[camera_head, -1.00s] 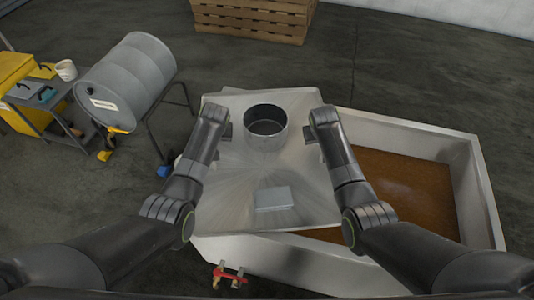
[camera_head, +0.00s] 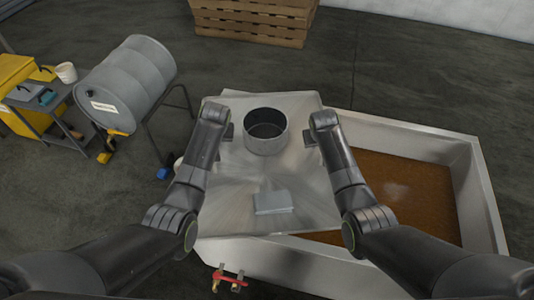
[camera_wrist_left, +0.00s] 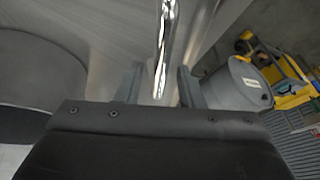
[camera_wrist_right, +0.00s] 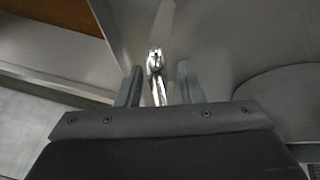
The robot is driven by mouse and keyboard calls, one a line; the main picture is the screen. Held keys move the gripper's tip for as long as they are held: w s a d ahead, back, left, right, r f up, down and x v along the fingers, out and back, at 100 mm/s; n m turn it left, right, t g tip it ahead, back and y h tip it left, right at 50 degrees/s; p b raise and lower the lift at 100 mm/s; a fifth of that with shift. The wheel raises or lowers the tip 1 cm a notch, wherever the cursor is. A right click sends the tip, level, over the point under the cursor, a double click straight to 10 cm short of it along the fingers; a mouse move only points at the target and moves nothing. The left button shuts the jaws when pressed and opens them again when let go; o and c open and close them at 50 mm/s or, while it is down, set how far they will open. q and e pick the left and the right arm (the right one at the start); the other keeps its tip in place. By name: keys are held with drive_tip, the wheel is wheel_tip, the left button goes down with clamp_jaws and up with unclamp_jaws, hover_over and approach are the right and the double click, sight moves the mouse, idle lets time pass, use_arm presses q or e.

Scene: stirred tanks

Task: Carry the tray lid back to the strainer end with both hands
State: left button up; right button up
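The tray lid (camera_head: 240,175) is a broad, shiny metal sheet with a round open collar (camera_head: 266,145) and a small raised plate (camera_head: 273,202). It covers the left part of the long metal tray. My left gripper (camera_head: 228,132) is at its left side and my right gripper (camera_head: 308,136) at its right side, with the collar between them. In the left wrist view a shiny bar handle (camera_wrist_left: 165,45) runs between the spread fingers (camera_wrist_left: 160,88). In the right wrist view another bar handle (camera_wrist_right: 156,65) lies between spread fingers (camera_wrist_right: 159,88). Gaps show beside both bars.
The tray (camera_head: 478,190) holds brown liquid (camera_head: 405,190) at the right. A red-handled valve (camera_head: 229,279) sits at its near side. A grey drum (camera_head: 127,82) on a stand and a cart (camera_head: 40,105) are at the left. A wooden pallet stack (camera_head: 253,22) stands behind, across bare floor.

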use_arm(q)
drive_tip(key=v, duration=0.9)
use_arm(e)
drive_tip(key=v, duration=1.2)
